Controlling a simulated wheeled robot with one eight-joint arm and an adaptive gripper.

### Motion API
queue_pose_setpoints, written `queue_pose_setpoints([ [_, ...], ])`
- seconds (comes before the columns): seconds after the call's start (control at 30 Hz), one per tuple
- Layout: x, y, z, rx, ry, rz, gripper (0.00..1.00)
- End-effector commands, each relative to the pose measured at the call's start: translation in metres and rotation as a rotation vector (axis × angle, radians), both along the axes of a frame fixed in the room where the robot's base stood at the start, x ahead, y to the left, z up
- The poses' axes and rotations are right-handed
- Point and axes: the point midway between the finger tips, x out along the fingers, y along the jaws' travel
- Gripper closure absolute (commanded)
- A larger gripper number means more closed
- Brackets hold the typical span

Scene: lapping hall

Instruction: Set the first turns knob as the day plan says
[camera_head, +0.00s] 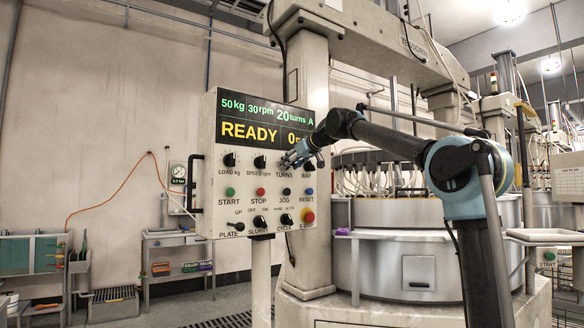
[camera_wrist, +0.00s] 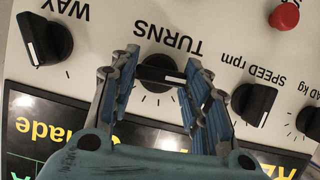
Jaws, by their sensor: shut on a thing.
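My gripper (camera_head: 297,158) is at the upper knob row of the grey control panel (camera_head: 212,225). In the wrist view, which is upside down, my gripper (camera_wrist: 161,68) has its blue-padded fingers on either side of the black TURNS knob (camera_wrist: 160,72), closed on it. The knob's light pointer bar lies roughly level across the picture; its exact scale mark is hard to read. In the head view the gripper hides most of this knob. The panel display (camera_head: 262,120) reads 50 kg, 30 rpm, 20 turns A and READY. A sheet headed with PLAN (camera_head: 568,180) hangs far right, too small to read.
The LOAD knob (camera_head: 230,160), SPEED knob (camera_wrist: 253,103) and WAY knob (camera_wrist: 45,40) sit beside the TURNS knob. START (camera_head: 230,191), STOP and RESET buttons are below, with a red E-STOP (camera_head: 308,216). The machine's round tub (camera_head: 400,265) stands right.

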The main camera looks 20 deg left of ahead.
Motion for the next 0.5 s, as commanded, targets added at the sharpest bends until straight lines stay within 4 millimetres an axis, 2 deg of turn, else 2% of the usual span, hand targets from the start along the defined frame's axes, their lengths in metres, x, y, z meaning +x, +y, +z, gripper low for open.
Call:
queue_pose_setpoints([
  [0.5,0.0078,-0.0044,0.0005,0.275,0.388,-0.010,0.81],
])
